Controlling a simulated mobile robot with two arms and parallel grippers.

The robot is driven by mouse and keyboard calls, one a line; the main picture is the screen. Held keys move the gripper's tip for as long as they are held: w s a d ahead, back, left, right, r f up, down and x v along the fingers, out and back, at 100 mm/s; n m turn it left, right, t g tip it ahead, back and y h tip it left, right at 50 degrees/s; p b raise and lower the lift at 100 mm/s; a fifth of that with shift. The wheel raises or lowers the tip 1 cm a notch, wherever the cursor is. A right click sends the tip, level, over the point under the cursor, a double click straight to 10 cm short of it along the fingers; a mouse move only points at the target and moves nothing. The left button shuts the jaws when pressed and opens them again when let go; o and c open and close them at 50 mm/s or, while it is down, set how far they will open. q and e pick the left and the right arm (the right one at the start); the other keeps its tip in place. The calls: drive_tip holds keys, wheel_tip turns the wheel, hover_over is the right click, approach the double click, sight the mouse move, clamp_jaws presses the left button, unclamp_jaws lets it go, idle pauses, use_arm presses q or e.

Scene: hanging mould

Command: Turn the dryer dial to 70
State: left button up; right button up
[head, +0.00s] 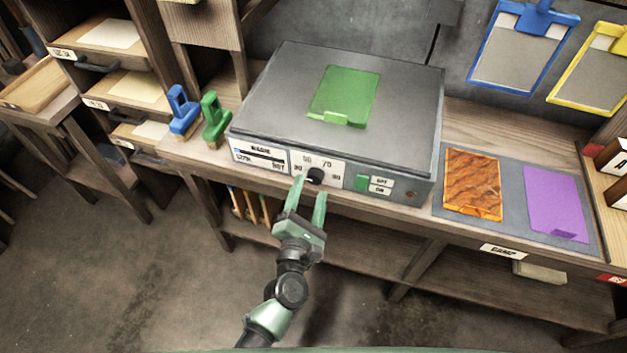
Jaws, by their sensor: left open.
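The dryer (280,91) is a grey box with a flat dark top on the wooden bench. Its front panel carries a black round dial (315,176) with numbers around it, 70 among them at the upper right. The pointer's exact direction is too small to tell. My left gripper (309,189) has pale green fingers. It is open, just below and in front of the dial, with its fingertips close to the dial's lower edge. I cannot tell whether they touch it. My right gripper is out of view.
A green sheet (345,93) lies on the dryer. A green switch (362,183) sits right of the dial. Blue (182,108) and green (215,118) handled tools stand left. An orange patterned sheet (472,182) and purple sheet (555,202) lie on a grey mat (512,205) at right.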

sight(315, 177)
use_arm(q)
drive_tip(key=shift+x, duration=0.8)
drive_tip(key=shift+w+d, duration=0.25)
drive_tip(key=shift+w, duration=0.25)
clamp_jaws()
drive_tip(key=shift+f+m, duration=0.1)
drive_tip(key=shift+m, duration=1.6)
drive_tip(key=m, duration=0.4)
drive_tip(key=shift+a+m+t+b, duration=0.1)
drive_tip(key=shift+m+t+b, duration=0.2)
drive_tip(key=shift+m+t, duration=0.1)
drive_tip(key=m+h, duration=0.1)
drive_tip(key=m, duration=0.2)
drive_tip(key=shift+m, duration=0.4)
drive_tip(key=m+h+p, duration=0.1)
drive_tip(key=m, duration=0.9)
drive_tip(key=m+h+p, duration=0.1)
drive_tip(key=m, duration=0.2)
drive_tip(key=shift+m+g, duration=0.3)
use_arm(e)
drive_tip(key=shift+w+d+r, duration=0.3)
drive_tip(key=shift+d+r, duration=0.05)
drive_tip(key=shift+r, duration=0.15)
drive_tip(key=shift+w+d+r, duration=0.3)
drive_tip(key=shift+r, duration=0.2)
